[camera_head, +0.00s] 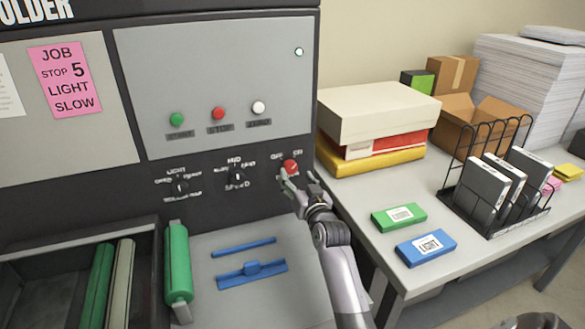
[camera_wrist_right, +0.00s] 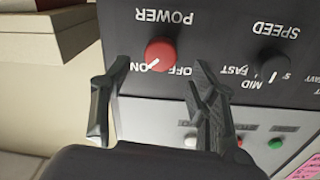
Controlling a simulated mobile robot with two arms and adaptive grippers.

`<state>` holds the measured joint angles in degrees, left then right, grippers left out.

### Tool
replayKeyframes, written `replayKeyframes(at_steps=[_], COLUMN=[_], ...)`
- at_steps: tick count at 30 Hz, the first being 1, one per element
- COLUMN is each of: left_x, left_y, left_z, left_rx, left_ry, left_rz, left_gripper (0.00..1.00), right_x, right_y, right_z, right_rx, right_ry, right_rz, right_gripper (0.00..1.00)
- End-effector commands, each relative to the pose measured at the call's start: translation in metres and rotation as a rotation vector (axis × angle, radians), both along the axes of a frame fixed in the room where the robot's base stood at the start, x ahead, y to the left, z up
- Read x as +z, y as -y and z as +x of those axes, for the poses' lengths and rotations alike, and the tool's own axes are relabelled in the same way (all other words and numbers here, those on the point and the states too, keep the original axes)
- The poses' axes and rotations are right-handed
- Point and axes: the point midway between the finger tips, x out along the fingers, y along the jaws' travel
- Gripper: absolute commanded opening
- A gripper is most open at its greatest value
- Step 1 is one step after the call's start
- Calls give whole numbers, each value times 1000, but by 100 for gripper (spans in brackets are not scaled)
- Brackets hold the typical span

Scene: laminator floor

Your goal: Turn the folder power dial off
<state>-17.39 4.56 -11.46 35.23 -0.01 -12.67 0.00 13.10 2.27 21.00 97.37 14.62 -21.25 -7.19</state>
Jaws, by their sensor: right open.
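The red power dial (camera_head: 290,166) sits on the dark lower panel of the folder, under small OFF and ON labels. In the right wrist view the dial (camera_wrist_right: 160,54) appears upside down, and its white pointer mark points toward ON. My right gripper (camera_head: 297,178) is open just in front of the dial. In the wrist view the two fingers (camera_wrist_right: 160,66) appear on either side of the dial with gaps; contact is not visible.
The speed dial (camera_head: 237,177) and light dial (camera_head: 180,187) sit left of the power dial. Green, red and white buttons (camera_head: 218,114) are above. A table (camera_head: 375,235) at right holds boxes, a wire rack (camera_head: 513,222) and green and blue boxes.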

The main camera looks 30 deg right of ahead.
Motion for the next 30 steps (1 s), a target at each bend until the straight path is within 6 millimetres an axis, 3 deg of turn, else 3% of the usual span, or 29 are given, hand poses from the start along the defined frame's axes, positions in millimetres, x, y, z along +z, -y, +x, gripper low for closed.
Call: replayKeyframes(at_steps=[3, 9, 21, 30], left_x=[6, 8, 7, 7], left_y=[1, 1, 0, 0], left_z=[12, 14, 5, 4], left_rx=[0, 0, 0, 0], left_ry=[19, 23, 9, 7], left_rz=[-2, -3, -1, -1], left_gripper=[0, 0, 0, 0], right_x=[2, 0, 0, -1], right_y=[5, 10, 12, 12], right_z=[20, 39, 43, 43], right_rx=[1, 1, 0, 0], right_ry=[-1, 0, 0, -1], right_rz=[0, 0, 0, 0], right_gripper=[54, 54, 54, 34])
